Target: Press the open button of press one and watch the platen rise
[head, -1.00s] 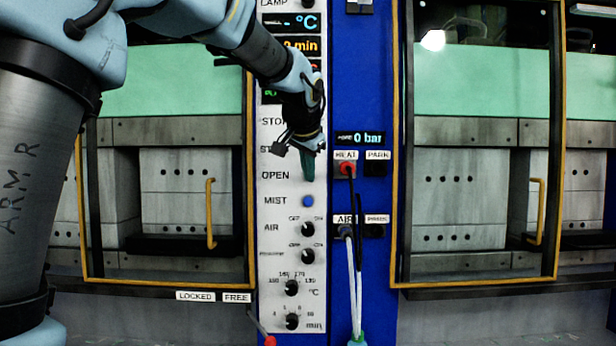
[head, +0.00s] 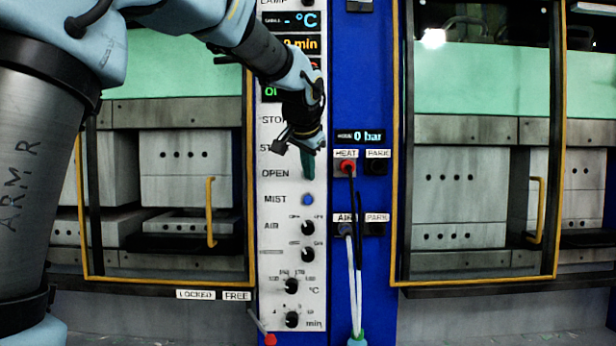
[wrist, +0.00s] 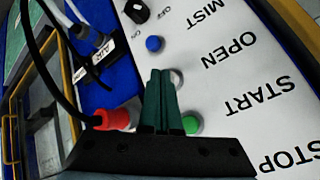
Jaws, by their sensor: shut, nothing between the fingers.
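My gripper (head: 308,172) is shut and empty, its green fingertips on or just in front of the panel beside the OPEN label (head: 275,174). In the wrist view the fingers (wrist: 160,72) partly cover a pale button (wrist: 177,77) level with OPEN; actual contact cannot be told. The green START button (wrist: 192,124) and blue MIST button (wrist: 154,43) lie either side. In the left press, the upper grey block (head: 185,170) hangs above the lower block (head: 185,222) with a dark gap between. The green platen part (head: 180,80) is above. My arm hides part of this press.
The right press (head: 455,185) stands with its blocks together. Yellow door handle (head: 210,210) stands out left of the panel (head: 290,250). The red HEAT plug (head: 347,167) and hanging cables are close on the right. A red-tipped lever (head: 269,339) is below.

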